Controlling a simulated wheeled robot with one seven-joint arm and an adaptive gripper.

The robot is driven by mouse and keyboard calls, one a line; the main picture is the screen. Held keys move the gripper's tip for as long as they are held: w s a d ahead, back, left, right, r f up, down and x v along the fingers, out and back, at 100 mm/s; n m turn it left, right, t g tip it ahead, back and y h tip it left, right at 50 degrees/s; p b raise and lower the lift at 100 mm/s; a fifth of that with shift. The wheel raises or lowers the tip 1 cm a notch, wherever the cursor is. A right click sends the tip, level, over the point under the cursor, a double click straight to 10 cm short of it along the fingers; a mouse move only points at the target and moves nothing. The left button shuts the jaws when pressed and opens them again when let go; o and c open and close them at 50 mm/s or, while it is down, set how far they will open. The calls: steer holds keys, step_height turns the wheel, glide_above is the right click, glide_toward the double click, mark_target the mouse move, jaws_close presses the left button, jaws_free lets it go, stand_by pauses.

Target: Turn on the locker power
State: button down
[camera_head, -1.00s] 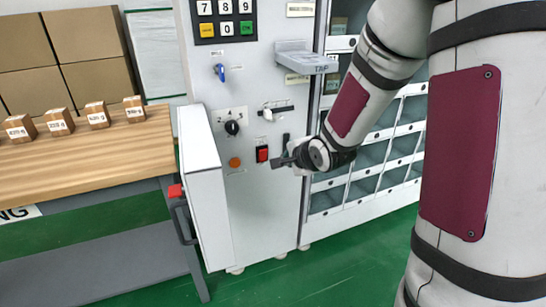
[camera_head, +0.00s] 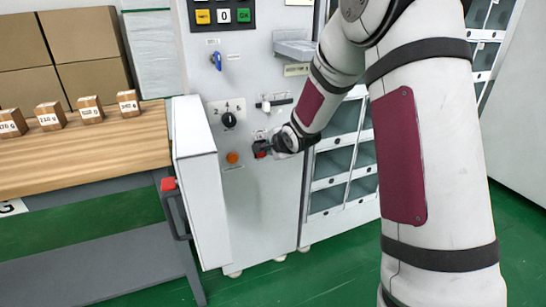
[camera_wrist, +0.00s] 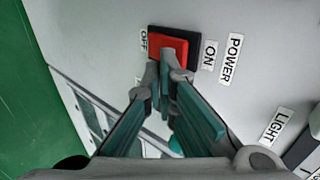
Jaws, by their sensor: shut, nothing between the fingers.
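The red power rocker switch (camera_wrist: 168,46) sits in a black frame on the white locker panel (camera_head: 262,205). In the wrist view, an OFF label (camera_wrist: 144,41) is on its left, an ON label (camera_wrist: 209,55) on its right and a POWER label (camera_wrist: 230,60) farther right. My gripper (camera_wrist: 173,62) is shut and empty, its fingertips in front of the switch's lower edge, towards the ON side. I cannot tell whether they touch it. In the head view, my gripper (camera_head: 265,147) covers most of the switch; a little red shows.
A black rotary knob (camera_head: 229,119), an orange button (camera_head: 232,157) and a blue-handled key switch (camera_head: 216,61) are on the panel. An open white door (camera_head: 200,185) and a wooden table (camera_head: 90,155) stand left.

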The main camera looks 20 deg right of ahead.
stand_by(0.4)
steer(key=p, duration=0.3)
steer(key=w+g+p, duration=0.1)
steer(key=p, duration=0.2)
steer(key=shift+w+r+g, duration=0.25)
steer(key=shift+r+g, duration=0.05)
steer(key=shift+r, duration=0.2)
steer(key=shift+r+p, duration=0.65)
steer(key=shift+r, duration=0.1)
